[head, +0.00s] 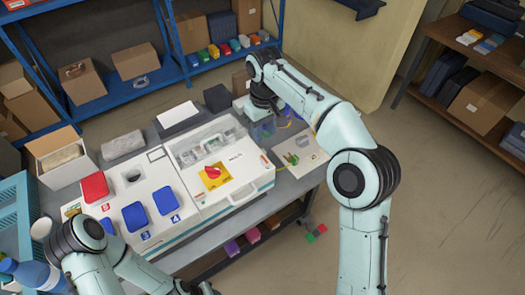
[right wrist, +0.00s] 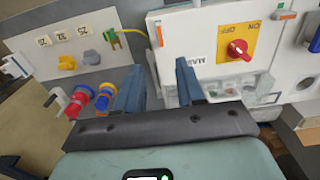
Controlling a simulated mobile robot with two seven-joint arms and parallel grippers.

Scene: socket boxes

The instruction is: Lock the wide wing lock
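In the right wrist view my right gripper (right wrist: 160,82) is open, with two blue fingers apart and nothing seen between them. It is above the gap between a pale panel (right wrist: 30,65) and the white main-switch box (right wrist: 205,50). I cannot tell which part is the wide wing lock. In the head view my right gripper (head: 264,127) is partly hidden by its arm, beyond the white box.
A red rotary switch (right wrist: 238,50) sits on a yellow plate. Red and blue round connectors (right wrist: 80,98) are left of my gripper. In the head view, the socket box with red and blue lids (head: 137,217) and an open carton (head: 55,172) crowd the left of the table.

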